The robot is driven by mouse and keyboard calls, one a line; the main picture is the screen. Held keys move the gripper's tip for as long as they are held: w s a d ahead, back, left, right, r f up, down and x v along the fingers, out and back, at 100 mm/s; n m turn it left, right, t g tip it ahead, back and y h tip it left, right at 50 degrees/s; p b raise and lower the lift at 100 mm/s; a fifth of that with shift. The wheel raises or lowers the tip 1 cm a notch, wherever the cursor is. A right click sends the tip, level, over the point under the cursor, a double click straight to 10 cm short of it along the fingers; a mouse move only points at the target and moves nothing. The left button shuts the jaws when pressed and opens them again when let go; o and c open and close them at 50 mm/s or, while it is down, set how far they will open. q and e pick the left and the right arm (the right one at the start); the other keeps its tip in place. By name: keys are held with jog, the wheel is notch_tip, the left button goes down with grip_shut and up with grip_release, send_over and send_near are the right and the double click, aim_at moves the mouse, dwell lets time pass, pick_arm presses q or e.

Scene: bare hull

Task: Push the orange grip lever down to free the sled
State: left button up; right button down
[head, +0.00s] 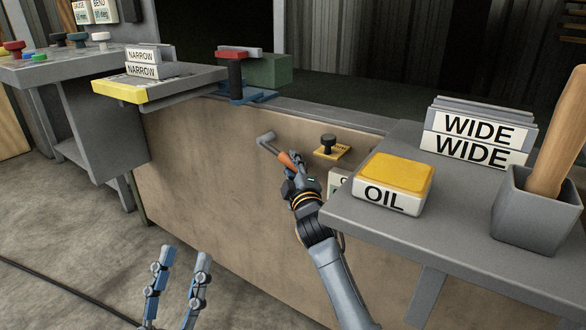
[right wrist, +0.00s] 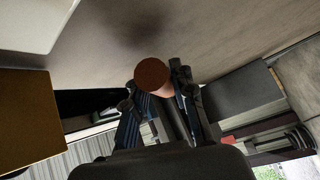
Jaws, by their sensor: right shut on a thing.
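The orange grip lever (head: 286,160) sticks out from the tan front panel in the middle of the head view, joined to a grey metal arm (head: 266,139). My right gripper (head: 291,173) is shut on its orange grip. In the right wrist view the round end of the grip (right wrist: 152,75) shows between the two fingers of my right gripper (right wrist: 160,95). My left gripper (head: 182,262) is open and empty, low over the floor in front of the panel. I cannot make out for certain which part is the sled.
A grey shelf at the right (head: 370,232) holds a yellow-topped OIL box (head: 393,185), WIDE plates (head: 470,135) and a grey bin (head: 536,212) with a wooden handle. A black knob (head: 328,141) is right of the lever. A yellow-edged shelf (head: 120,92) with NARROW blocks stands left. A cable lies on the floor.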

dwell(0.3)
jog(key=c, duration=1.1)
grip_release()
jog(key=v, duration=1.2)
